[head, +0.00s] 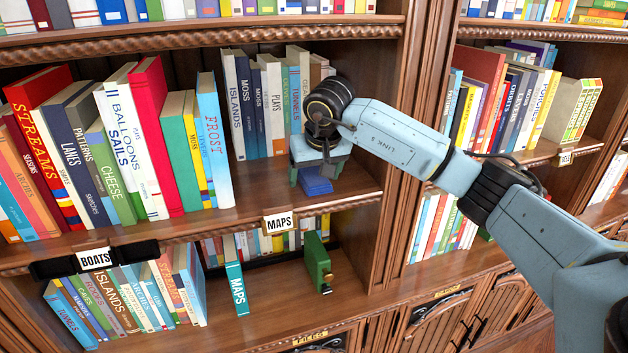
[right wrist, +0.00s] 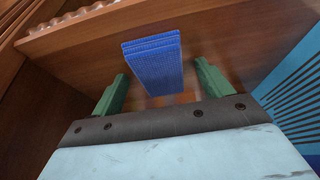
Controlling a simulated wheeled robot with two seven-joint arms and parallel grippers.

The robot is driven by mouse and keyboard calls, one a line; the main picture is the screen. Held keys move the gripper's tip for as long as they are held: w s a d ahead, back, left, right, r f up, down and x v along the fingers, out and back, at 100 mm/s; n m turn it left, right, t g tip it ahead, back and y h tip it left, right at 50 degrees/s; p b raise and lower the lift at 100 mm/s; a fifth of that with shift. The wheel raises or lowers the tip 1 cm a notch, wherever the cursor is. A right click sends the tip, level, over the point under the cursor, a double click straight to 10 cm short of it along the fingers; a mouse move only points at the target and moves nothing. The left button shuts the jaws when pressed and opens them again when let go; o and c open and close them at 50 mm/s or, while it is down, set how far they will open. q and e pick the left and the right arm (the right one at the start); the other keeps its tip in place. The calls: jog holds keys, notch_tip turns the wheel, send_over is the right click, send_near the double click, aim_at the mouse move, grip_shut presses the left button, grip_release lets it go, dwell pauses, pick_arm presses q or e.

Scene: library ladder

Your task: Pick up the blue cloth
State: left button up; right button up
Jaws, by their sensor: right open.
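The blue cloth (head: 315,181) is a small folded pad on the wooden shelf above the MAPS label. In the right wrist view the cloth (right wrist: 153,66) lies between the two green fingers, with a gap on each side. My right gripper (head: 312,176) is open, pointing down at the cloth from above, and partly hides it in the head view. In the right wrist view the fingers of my right gripper (right wrist: 158,80) stand apart with nothing gripped. My left gripper is not clearly visible.
Upright books (head: 257,105) stand behind the cloth, and more (head: 120,150) fill the shelf to the left. The MAPS label (head: 279,223) hangs on the shelf's front edge. The shelf is bare right of the cloth, up to an upright divider (head: 397,130).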

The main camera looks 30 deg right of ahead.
aim_at(313, 174)
jog(key=c, duration=1.1)
jog(key=shift+o, duration=0.2)
jog(key=shift+r, duration=0.45)
jog(key=b+v, duration=0.1)
jog(key=v, duration=0.2)
jog(key=shift+w, duration=0.15)
jog(key=s+a+b, duration=0.4)
jog(key=s, duration=1.2)
jog(key=shift+s, duration=0.4)
jog(key=shift+r, duration=0.1)
